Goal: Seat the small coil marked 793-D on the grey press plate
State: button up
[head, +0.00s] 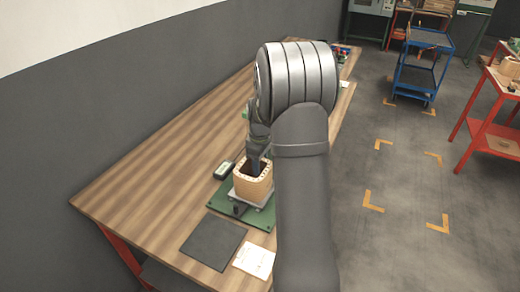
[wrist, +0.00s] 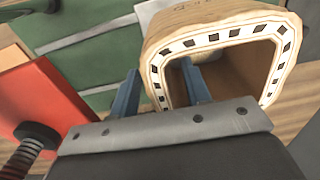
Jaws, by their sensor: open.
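A tan square coil (head: 252,188) with a pale, dark-checked rim stands upright on the grey press plate (head: 238,199) on a green base. In the wrist view the coil (wrist: 215,30) shows its hollow opening; dark lettering on its side is too unclear to read. My gripper (head: 256,165) is at the coil's top. In the wrist view my gripper (wrist: 160,90) has one blue finger inside the opening and the other outside the left wall, straddling it. The jaws are open. How the coil's underside meets the plate is hidden.
A red block (wrist: 40,95) and a black ribbed screw (wrist: 35,140) are close by in the wrist view. The wooden bench (head: 150,190) is clear at left.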

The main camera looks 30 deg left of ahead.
notch_tip(320, 180, up, 17)
dwell(0.4)
dwell(0.6)
notch_tip(320, 180, down, 18)
jog(key=shift+r, duration=0.35)
dwell(0.3)
notch_tip(320, 180, up, 17)
notch_tip(320, 180, down, 16)
jog(key=shift+f, duration=0.2)
jog(key=shift+r, duration=2.6)
